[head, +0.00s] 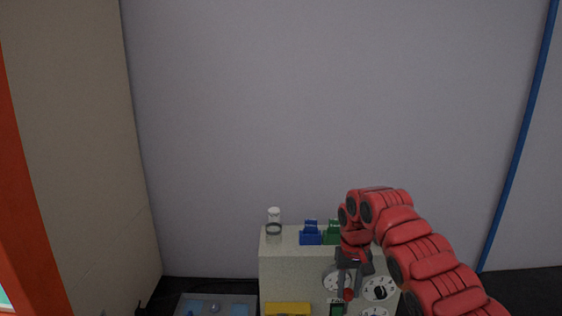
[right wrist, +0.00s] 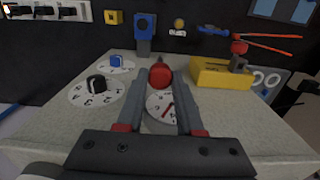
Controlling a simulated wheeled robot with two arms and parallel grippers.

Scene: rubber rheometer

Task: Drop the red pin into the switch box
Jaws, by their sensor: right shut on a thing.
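My right gripper (head: 348,290) reaches down in front of the pale speckled panel with dials. It is shut on the red pin (head: 349,295), whose round red head (right wrist: 160,73) shows between the two fingertips in the right wrist view. The lower part of the pin is hidden. A yellow box (right wrist: 222,76) stands to the right of the fingers in the wrist view, apart from them; it also shows at the bottom edge of the head view (head: 288,309). I cannot tell for sure which thing is the switch box. My left gripper is not clearly seen.
The panel carries white dials (head: 380,288), one with a black knob (right wrist: 96,83). Blue (head: 311,235) and green (head: 332,233) holders and a small clear jar (head: 273,222) stand on its top. A grey tray (head: 247,302) lies to the left.

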